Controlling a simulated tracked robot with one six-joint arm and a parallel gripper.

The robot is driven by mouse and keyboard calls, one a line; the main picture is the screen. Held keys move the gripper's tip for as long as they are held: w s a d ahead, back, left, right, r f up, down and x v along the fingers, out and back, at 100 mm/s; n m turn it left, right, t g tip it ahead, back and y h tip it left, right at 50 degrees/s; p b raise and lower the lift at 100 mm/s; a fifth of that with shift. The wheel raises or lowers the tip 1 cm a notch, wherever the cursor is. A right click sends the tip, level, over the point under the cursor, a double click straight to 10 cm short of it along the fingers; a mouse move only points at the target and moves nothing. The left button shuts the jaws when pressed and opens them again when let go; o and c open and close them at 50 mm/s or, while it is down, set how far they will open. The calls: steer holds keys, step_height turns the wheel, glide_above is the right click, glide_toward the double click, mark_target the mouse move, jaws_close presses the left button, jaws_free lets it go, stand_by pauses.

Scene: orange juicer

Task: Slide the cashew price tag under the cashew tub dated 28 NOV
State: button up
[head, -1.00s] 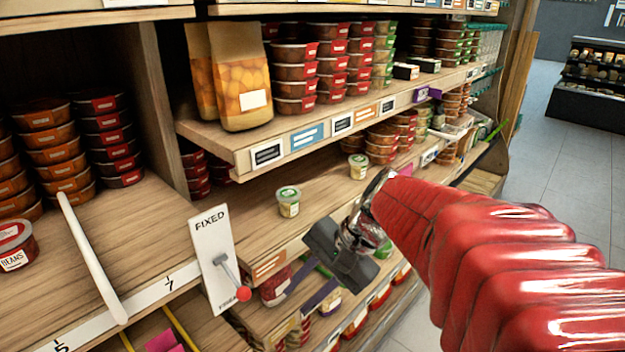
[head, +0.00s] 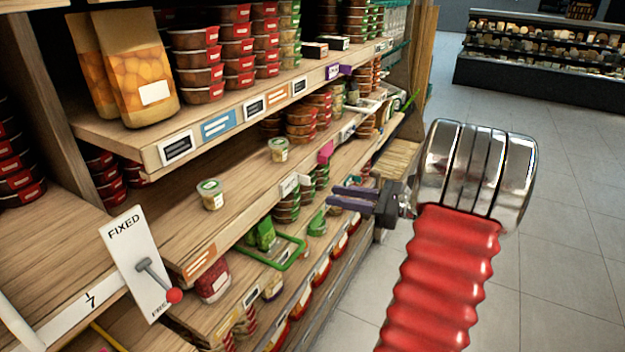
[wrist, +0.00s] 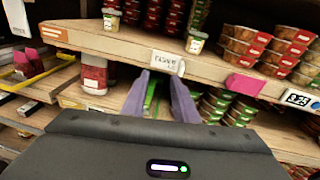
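Two small tubs with green lids stand apart on the middle shelf: a nearer tub (head: 210,194) and a farther tub (head: 279,150). The wrist view shows them at upper left (wrist: 111,20) and upper right (wrist: 196,42). Their dates are too small to read. A white price tag (wrist: 168,61) with blurred lettering sits tilted on the shelf's front edge, between the tubs; it also shows in the head view (head: 289,185). My gripper (head: 335,195) is open and empty, out in front of the shelf. In the wrist view its purple fingers (wrist: 158,76) point towards the tag, just below it.
A pink tag (head: 325,152) juts from the same edge, right of the white one. A FIXED sign with a red-knobbed lever (head: 150,270) stands at the left. A green-rimmed tray (head: 290,255) is on the lower shelf. The aisle floor (head: 560,250) is clear.

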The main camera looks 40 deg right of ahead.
mark_target(310, 178)
steer(key=d, duration=0.1)
steer(key=s+d+m+t+h, duration=0.1)
steer(key=d, duration=0.1)
steer(key=s+d+m, duration=0.1)
steer(key=d, duration=0.1)
steer(key=shift+f+t+h, duration=0.2)
steer(key=shift+t+h, duration=0.1)
steer(key=shift+t, duration=0.1)
steer(key=x, duration=1.4)
steer(key=shift+s+a, duration=0.1)
steer(key=shift+a, duration=0.05)
steer(key=shift+c, duration=0.4)
jaws_close()
stand_by(0.4)
